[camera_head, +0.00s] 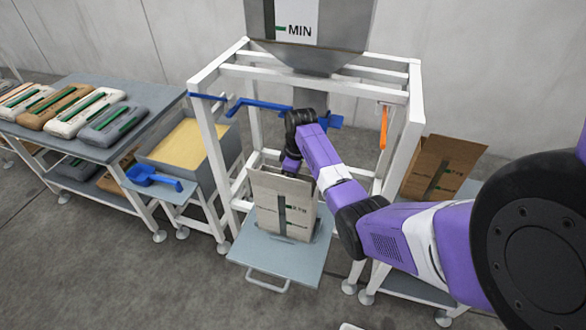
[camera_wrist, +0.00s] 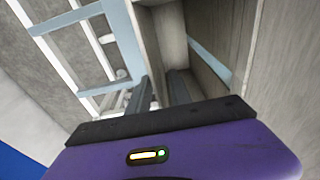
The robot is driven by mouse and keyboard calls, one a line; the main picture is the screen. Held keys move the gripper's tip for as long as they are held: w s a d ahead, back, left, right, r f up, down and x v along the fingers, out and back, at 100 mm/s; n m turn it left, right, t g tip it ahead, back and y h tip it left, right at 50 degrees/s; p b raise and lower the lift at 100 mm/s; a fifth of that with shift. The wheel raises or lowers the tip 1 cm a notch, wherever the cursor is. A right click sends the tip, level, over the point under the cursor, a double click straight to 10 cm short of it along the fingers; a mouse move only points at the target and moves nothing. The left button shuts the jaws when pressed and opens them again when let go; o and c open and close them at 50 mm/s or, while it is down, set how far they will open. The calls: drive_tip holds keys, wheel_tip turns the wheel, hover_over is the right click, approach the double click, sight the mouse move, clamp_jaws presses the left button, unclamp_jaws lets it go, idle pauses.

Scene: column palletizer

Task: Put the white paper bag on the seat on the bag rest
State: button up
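The white paper bag (camera_head: 270,205), off-white with a dark stripe and a green mark, stands open and upright on the grey-blue plate (camera_head: 270,262) under the frame. My gripper (camera_head: 291,166) is at the bag's upper back edge, partly hidden by the bag and arm. In the wrist view, the two dark fingers of my gripper (camera_wrist: 159,92) reach down on either side of a pale bag wall (camera_wrist: 157,45). Whether they press on it cannot be told. I cannot identify the bag rest for certain.
A white frame (camera_head: 205,130) with a hopper (camera_head: 345,20) surrounds the plate. Blue levers (camera_head: 262,104) and an orange handle (camera_head: 383,128) hang from it. A brown open box or bag (camera_head: 440,165) stands on the right. A bench (camera_head: 150,125) with filled bags and a sand bin (camera_head: 185,148) are left.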

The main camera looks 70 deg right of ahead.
drive_tip(key=r, duration=0.3)
drive_tip(key=s+r, duration=0.1)
drive_tip(key=r, duration=0.7)
drive_tip(key=shift+s+b, duration=0.2)
drive_tip(key=shift+b, duration=0.1)
drive_tip(key=shift+w, duration=0.1)
